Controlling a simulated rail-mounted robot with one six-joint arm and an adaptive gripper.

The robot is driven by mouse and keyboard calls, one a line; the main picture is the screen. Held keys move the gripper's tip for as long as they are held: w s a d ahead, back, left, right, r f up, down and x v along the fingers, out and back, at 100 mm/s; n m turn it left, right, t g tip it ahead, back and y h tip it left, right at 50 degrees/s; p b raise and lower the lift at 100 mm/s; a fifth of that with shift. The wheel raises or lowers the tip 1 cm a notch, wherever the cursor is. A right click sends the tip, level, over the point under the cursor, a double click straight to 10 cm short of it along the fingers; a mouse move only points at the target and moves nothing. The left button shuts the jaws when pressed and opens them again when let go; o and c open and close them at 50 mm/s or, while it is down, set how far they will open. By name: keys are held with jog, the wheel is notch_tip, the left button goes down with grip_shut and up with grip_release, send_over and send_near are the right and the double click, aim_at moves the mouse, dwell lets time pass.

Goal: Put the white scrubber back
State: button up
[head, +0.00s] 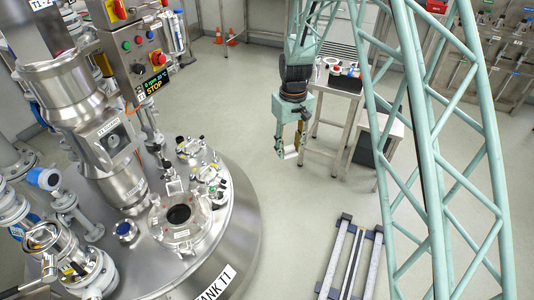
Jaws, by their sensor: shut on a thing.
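My gripper (282,152) hangs from my teal arm near the middle of the head view, over open floor between the tank and the steel table. It is shut on a small white thing, which looks like the white scrubber (291,154). Part of it is hidden by the fingers. A black tray (345,84) stands on the steel table (325,94) behind and to the right of the gripper. White, red and blue items sit in or on the tray, too small to tell apart.
A floor rail (350,258) lies at the lower right. Floor between is clear.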

jog(key=s+d+r+m, duration=0.2)
jog(key=d, duration=0.4)
jog(key=s+d+r+m, duration=0.2)
jog(key=d+r+m, duration=0.1)
jog(key=d, duration=0.4)
jog(key=shift+d, duration=0.2)
jog(key=shift+d, duration=0.1)
